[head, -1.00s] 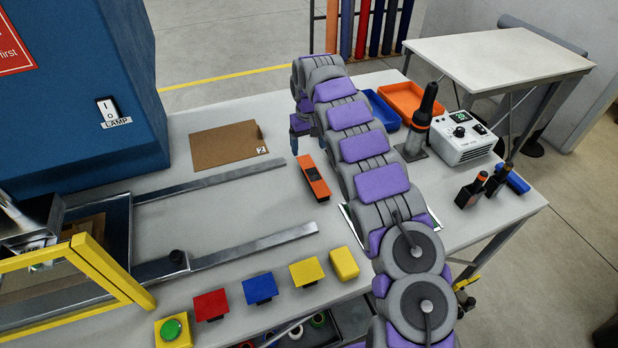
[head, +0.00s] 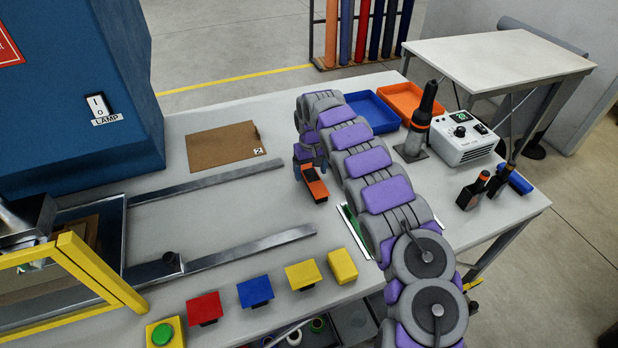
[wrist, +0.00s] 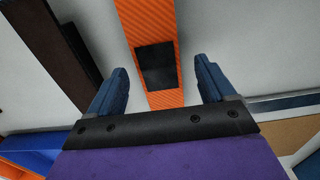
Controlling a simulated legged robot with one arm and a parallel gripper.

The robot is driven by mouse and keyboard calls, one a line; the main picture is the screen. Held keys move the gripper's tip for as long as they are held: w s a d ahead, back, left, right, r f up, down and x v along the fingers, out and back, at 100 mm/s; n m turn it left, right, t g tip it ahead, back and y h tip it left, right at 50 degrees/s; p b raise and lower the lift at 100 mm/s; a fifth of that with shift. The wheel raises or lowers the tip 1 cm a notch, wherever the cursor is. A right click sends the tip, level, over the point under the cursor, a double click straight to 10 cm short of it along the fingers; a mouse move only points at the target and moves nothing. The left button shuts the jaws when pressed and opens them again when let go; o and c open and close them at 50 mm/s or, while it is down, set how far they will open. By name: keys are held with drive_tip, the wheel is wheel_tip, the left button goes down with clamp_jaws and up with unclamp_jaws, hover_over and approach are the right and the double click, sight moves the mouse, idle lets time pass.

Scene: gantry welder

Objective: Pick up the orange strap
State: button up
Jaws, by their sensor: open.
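The orange strap (head: 315,185) lies on the white table beside my arm in the head view, with its upper part hidden by my gripper. In the wrist view the orange strap (wrist: 150,25) runs down the picture, with a black patch (wrist: 156,66) across its middle. My gripper (wrist: 160,80) is open, with one blue finger on each side of the strap. A gap shows between the strap and each finger. In the head view my gripper (head: 310,163) is over the strap's far end, pointing down.
Metal rails (head: 240,246) lie left of the strap. A brown board (head: 222,146) lies behind. Blue (head: 372,112) and orange (head: 412,100) trays and a soldering station (head: 465,138) stand right of my arm.

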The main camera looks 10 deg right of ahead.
drive_tip(key=shift+d+r, duration=0.1)
drive_tip(key=shift+d, duration=0.4)
drive_tip(key=shift+c, duration=1.1)
drive_tip(key=shift+a, duration=0.7)
drive_tip(key=c, duration=0.4)
drive_tip(key=shift+a, duration=0.1)
drive_tip(key=c, duration=0.3)
drive_tip(key=shift+d, duration=0.2)
drive_tip(key=shift+c, duration=0.9)
drive_tip(key=shift+d, duration=0.4)
drive_tip(key=shift+r, duration=0.1)
